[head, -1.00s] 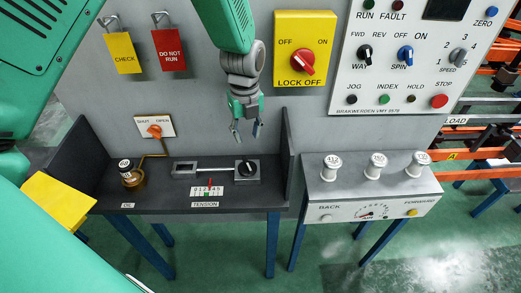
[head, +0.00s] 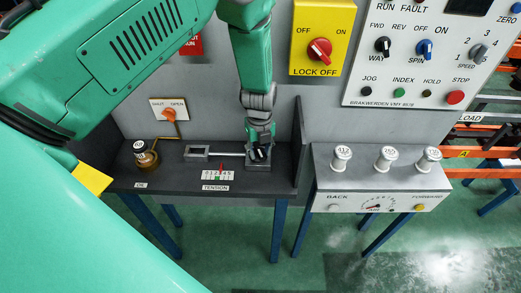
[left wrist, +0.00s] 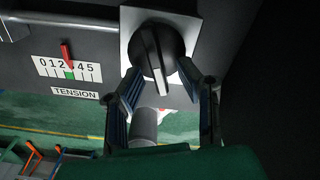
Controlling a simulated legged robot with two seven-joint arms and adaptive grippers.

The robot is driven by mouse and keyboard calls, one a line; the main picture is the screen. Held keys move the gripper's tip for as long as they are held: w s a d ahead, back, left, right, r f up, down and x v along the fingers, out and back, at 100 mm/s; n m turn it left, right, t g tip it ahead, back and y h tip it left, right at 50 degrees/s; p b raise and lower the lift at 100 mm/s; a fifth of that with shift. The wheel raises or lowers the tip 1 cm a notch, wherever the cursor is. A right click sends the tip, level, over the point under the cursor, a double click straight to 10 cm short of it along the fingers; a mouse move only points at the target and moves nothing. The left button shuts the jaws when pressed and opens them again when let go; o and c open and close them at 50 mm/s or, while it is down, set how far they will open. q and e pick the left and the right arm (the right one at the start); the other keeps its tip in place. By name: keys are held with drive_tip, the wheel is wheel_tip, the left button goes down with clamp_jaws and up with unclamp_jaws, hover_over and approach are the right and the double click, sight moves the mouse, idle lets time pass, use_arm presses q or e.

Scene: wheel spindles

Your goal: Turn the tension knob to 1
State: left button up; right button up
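The tension knob (left wrist: 160,50) is black with a pale stripe, on a square light plate. In the left wrist view the stripe points down. My left gripper (left wrist: 160,72) is open, its fingertips on either side of the knob's lower part; I cannot tell if they touch it. In the head view my left gripper (head: 259,151) hides most of the knob. The tension scale (left wrist: 68,69) has a red pointer (left wrist: 66,52) around 3, covering that digit, above a green mark. In the head view the scale (head: 217,175) lies left of the knob. My right gripper is not in view.
A dark side wall (head: 300,150) stands just right of the knob. A brass-based oil cup (head: 145,155) and an orange valve handle (head: 169,115) are at the left. A box with several white knobs (head: 385,157) stands at the right.

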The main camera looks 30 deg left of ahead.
use_arm(q)
drive_tip(key=shift+f, duration=0.3)
clamp_jaws()
drive_tip(key=shift+w+n, duration=0.1)
drive_tip(key=shift+n, duration=0.2)
